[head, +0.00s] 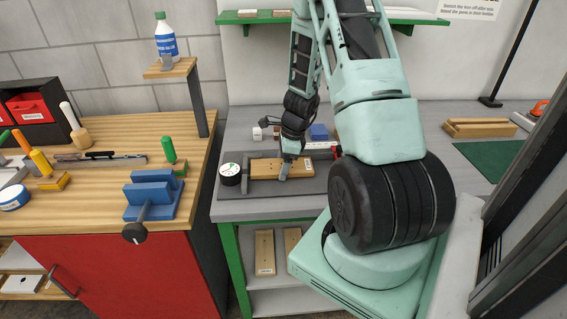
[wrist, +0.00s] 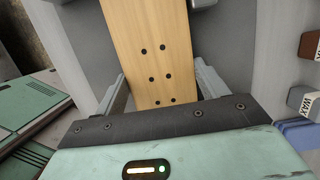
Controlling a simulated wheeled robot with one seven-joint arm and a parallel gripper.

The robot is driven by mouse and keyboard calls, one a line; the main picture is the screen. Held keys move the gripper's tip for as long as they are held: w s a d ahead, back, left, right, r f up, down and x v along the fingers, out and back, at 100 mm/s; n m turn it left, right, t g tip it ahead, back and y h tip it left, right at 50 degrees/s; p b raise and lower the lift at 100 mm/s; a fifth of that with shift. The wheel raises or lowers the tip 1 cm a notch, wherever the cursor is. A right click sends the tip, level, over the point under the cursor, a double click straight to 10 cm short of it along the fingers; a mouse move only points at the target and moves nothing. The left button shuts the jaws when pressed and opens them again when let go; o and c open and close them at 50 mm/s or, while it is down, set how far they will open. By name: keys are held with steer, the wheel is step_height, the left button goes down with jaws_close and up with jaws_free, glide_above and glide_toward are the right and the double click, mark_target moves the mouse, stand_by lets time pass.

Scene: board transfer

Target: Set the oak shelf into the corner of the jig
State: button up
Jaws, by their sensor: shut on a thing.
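The oak shelf (head: 265,168), a light wooden board, lies level in or just above the dark grey jig (head: 268,189) on the grey bench. Its left end is close to the jig's left fence (head: 246,170); I cannot tell whether they touch. My gripper (head: 284,171) reaches down over the board's middle. In the wrist view my gripper (wrist: 162,88) has one finger on each side of the shelf (wrist: 147,35), which shows several dark holes. The far end of the shelf runs out of that view.
A wooden bench with a blue vise (head: 152,195) is at left. Two boards lie on the shelf below. A green mat (head: 490,156) is at right.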

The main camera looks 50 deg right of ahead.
steer(key=shift+w+a+f, duration=0.15)
steer(key=shift+a+f, duration=0.05)
steer(key=shift+f, duration=0.05)
steer(key=o, duration=1.2)
steer(key=shift+o, duration=0.2)
steer(key=shift+a+f, duration=0.1)
steer(key=d+v, duration=0.1)
steer(key=v, duration=1.7)
steer(key=shift+w, duration=0.1)
